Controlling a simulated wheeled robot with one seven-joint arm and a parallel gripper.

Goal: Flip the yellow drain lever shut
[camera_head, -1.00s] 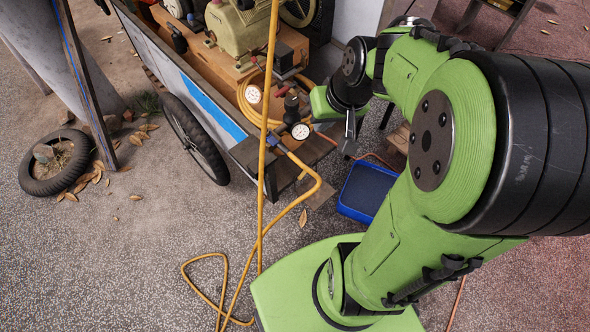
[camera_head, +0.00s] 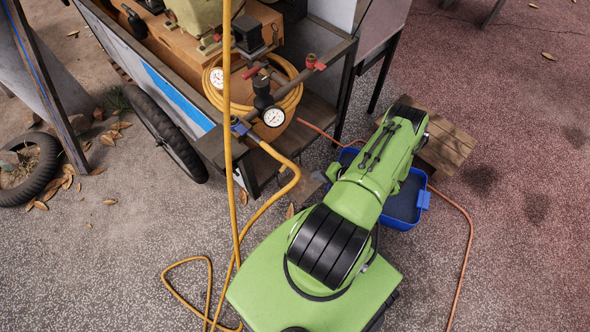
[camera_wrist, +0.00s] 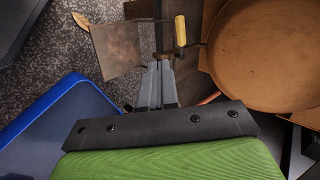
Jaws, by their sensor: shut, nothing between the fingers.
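The yellow drain lever (camera_wrist: 180,32) shows in the wrist view as a short yellow grip on a thin dark metal rod, under a large round tan tank end (camera_wrist: 268,50). My gripper (camera_wrist: 158,66) points up the wrist view with its grey fingers together and empty. Its tips are just below and slightly left of the lever in the picture; I cannot tell whether they touch it or its rod.
A blue tray (camera_wrist: 68,125) lies left of my gripper, also seen in the head view (camera_head: 403,208). A rusty plate (camera_wrist: 117,48) is left of the fingertips. The cart (camera_head: 205,148) carries gauges and a yellow hose (camera_head: 236,185). An orange hose (camera_head: 466,225) runs along the ground.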

